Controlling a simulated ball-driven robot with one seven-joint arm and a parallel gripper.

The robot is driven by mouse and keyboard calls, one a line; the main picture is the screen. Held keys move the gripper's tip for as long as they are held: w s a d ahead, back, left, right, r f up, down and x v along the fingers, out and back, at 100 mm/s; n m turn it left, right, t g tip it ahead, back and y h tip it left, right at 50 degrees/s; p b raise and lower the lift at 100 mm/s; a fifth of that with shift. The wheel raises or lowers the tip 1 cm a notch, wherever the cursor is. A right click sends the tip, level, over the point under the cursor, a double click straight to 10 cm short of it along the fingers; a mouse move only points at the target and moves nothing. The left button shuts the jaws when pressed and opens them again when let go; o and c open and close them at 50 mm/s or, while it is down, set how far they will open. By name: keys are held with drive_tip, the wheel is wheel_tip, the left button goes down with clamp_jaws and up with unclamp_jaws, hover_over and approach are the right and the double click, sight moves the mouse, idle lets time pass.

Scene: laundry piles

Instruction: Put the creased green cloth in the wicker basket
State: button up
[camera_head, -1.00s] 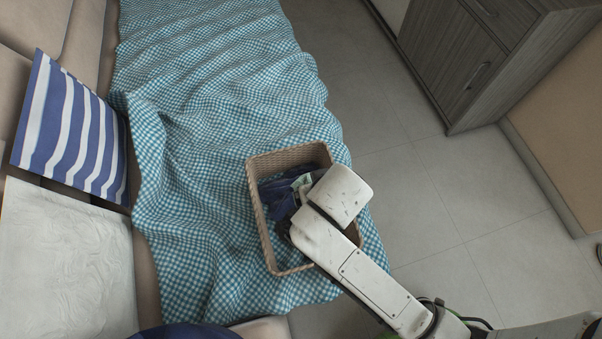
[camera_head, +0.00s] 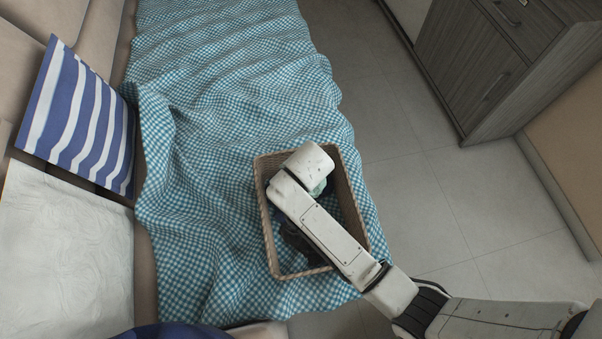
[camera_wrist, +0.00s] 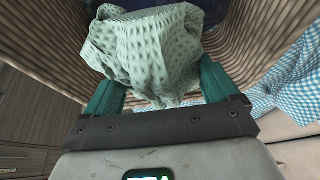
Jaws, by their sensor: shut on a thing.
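The wicker basket (camera_head: 351,208) stands on the blue checked cover, at its edge by the floor. Its ribbed walls (camera_wrist: 235,45) also surround the upper part of the wrist view. The pale green patterned cloth (camera_wrist: 150,48) hangs bunched and creased between the teal fingers of my gripper (camera_wrist: 160,76), which is shut on it. In the head view only a small part of the green cloth (camera_head: 319,188) shows past my wrist, within the basket's outline. My arm hides the fingers and much of the basket's inside there.
Dark cloth (camera_head: 300,243) lies in the basket. The blue checked cover (camera_head: 205,160) spreads left of it, with a striped cushion (camera_head: 85,125) and a white cushion (camera_head: 65,260) beyond. A grey cabinet (camera_head: 470,70) stands at upper right; the tiled floor between is clear.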

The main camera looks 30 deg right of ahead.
drive_tip(key=shift+f, duration=0.65)
drive_tip(key=shift+f, duration=0.1)
drive_tip(key=shift+f, duration=0.35)
drive_tip(key=shift+f, duration=0.15)
drive_tip(key=o, duration=0.8)
